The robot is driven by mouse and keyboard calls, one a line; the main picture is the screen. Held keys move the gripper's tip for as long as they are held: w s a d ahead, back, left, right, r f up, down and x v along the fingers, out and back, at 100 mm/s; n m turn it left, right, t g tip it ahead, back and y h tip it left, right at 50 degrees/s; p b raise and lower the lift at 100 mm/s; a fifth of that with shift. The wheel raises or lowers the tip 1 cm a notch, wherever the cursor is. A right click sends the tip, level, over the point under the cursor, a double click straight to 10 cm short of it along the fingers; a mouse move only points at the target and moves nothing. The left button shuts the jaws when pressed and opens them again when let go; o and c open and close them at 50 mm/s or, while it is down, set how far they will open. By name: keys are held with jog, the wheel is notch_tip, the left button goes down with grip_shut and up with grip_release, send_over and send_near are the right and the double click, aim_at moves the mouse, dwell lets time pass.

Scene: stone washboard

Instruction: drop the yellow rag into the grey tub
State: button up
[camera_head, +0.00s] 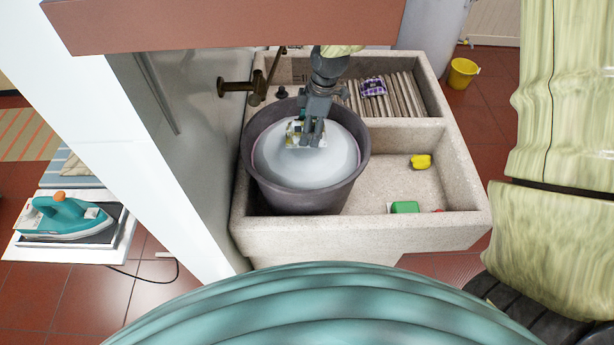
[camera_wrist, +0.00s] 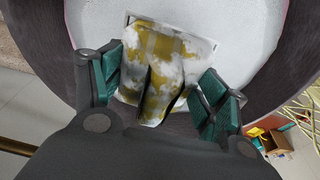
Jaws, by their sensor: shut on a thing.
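The yellow rag, patterned in yellow and white, is in my gripper (camera_head: 309,136) over the grey tub (camera_head: 300,196). The rag (camera_head: 291,131) shows beside the fingers in the head view. In the wrist view the rag (camera_wrist: 165,45) lies between the green finger pads of my gripper (camera_wrist: 160,85), which is shut on it. The tub stands in the left basin of the stone washboard and holds a whitish, smooth filling. The rag is over the filling, inside the rim as seen from above. I cannot tell whether it touches the filling.
The stone sink (camera_head: 350,238) surrounds the tub. A brass tap (camera_head: 256,86) is behind it at the left. A purple checked cloth (camera_head: 373,87) lies on the ribbed washboard. A yellow item (camera_head: 421,161) and a green block (camera_head: 405,207) are in the right basin.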

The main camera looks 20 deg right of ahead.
jog(key=o, duration=1.1)
jog(key=shift+w+f, duration=0.25)
jog(key=shift+w, duration=0.05)
jog(key=shift+s+r, duration=0.15)
jog(key=shift+s, duration=0.15)
jog(key=shift+w, duration=0.1)
jog(key=shift+w, duration=0.1)
jog(key=shift+r, duration=0.15)
jog(key=v, duration=1.1)
jog(key=shift+r, duration=0.4)
jog(key=shift+s+d, duration=0.15)
jog(key=shift+s, duration=0.05)
